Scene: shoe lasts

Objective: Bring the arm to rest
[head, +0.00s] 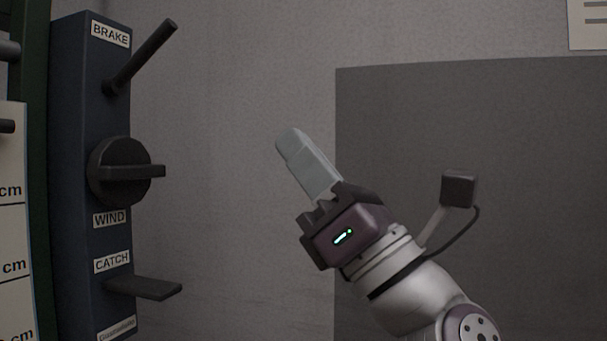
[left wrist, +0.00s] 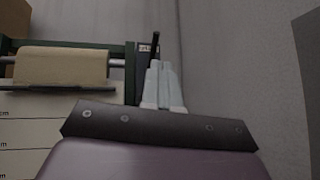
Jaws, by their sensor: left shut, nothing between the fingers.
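My left gripper (head: 291,140) is in the middle of the head view, its pale grey fingers pointing up and to the left. The fingers are shut together with nothing between them. The gripper is in the air, to the right of the dark blue control post (head: 72,180) and apart from it. In the left wrist view the shut fingers (left wrist: 162,78) point toward the post, part of which they hide. My right gripper is in neither view.
The post carries a BRAKE lever (head: 143,55) slanting up, a round WIND knob (head: 119,172) and a flat CATCH lever (head: 145,287). A tan roll (left wrist: 62,66) hangs on a green frame (left wrist: 122,62) at left. A dark grey panel (head: 540,150) is behind the arm.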

